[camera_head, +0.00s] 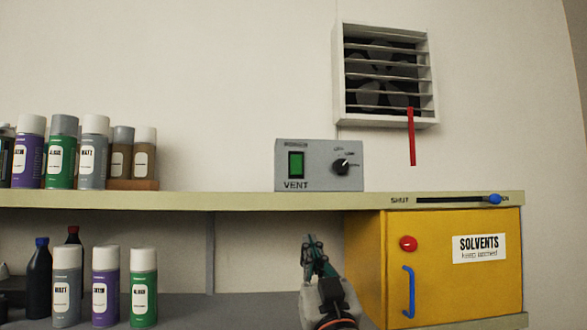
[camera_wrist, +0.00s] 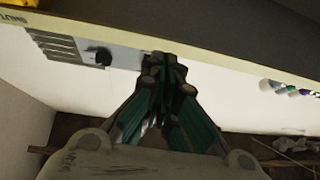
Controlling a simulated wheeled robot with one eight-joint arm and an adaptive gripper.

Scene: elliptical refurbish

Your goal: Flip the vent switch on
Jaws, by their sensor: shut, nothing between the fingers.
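The grey vent control box (camera_head: 319,165) stands on the upper shelf, labelled VENT. Its green rocker switch (camera_head: 296,164) is on the left of its face and a black knob (camera_head: 341,166) on the right. My gripper (camera_head: 310,240) is shut and empty, below the shelf edge in the head view, pointing up toward the box. In the wrist view my gripper (camera_wrist: 168,65) overlaps the end of the box (camera_wrist: 126,55), with the knob (camera_wrist: 103,57) to its left. The green switch is hidden there, and I cannot tell whether the fingers touch the box.
A louvred fan vent (camera_head: 385,75) is on the wall, with a red strip (camera_head: 412,137) hanging down. Spray cans (camera_head: 62,152) stand left on the upper shelf (camera_head: 230,200). A slider (camera_head: 495,199) sits on its edge above the yellow solvents cabinet (camera_head: 440,290). More cans (camera_head: 105,285) stand below.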

